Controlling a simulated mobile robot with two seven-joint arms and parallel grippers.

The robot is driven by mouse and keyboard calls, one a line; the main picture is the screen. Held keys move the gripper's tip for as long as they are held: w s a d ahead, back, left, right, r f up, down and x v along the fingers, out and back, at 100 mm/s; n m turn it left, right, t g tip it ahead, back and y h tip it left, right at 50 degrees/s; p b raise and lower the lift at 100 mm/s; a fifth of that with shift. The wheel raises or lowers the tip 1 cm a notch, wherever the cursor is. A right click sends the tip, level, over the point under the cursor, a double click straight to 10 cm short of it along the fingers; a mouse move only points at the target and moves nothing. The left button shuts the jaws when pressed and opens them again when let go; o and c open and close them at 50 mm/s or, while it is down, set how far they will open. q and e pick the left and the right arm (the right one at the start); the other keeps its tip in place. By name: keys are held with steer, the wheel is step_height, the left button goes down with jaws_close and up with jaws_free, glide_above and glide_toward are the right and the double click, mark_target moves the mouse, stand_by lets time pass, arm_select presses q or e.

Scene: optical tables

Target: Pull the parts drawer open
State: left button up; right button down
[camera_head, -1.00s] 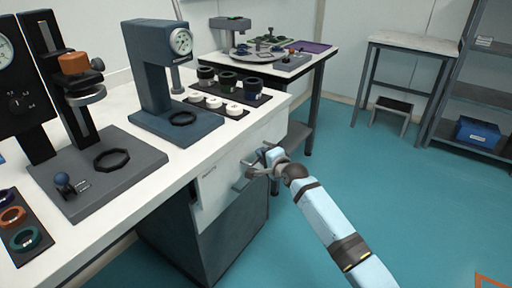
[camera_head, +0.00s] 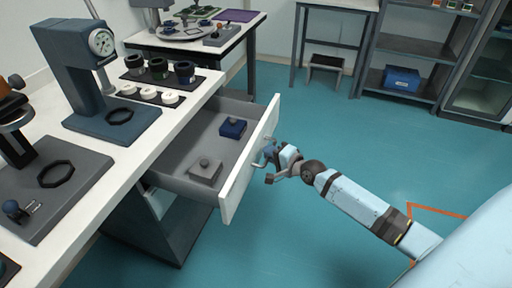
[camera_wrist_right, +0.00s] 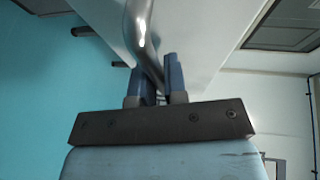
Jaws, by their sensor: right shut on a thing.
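The parts drawer (camera_head: 245,172) stands pulled well out from under the white bench, its white front panel facing right. Inside it lie a blue knobbed block (camera_head: 233,127) and a grey knobbed block (camera_head: 205,172). My right gripper (camera_head: 268,158) is at the drawer's front and shut on its handle. In the right wrist view the curved metal handle (camera_wrist_right: 143,35) runs down between the two blue fingers (camera_wrist_right: 160,85). My left gripper is not in view.
The white bench (camera_head: 95,205) carries a blue press with a dial (camera_head: 85,75), black and white rings, and a grey stand. A second table (camera_head: 235,40) stands behind. A shelf with a blue bin (camera_head: 402,78) is at the back right.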

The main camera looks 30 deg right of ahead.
steer(key=shift+s+d, duration=0.4)
steer(key=shift+s, duration=0.15)
steer(key=c, duration=1.2)
jaws_free()
arm_select(q)
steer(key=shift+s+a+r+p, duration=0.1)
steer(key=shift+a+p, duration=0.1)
steer(key=shift+p, duration=0.75)
arm_select(e)
steer(key=v, duration=1.3)
steer(key=shift+s+d+r, duration=0.1)
steer(key=shift+s, duration=0.3)
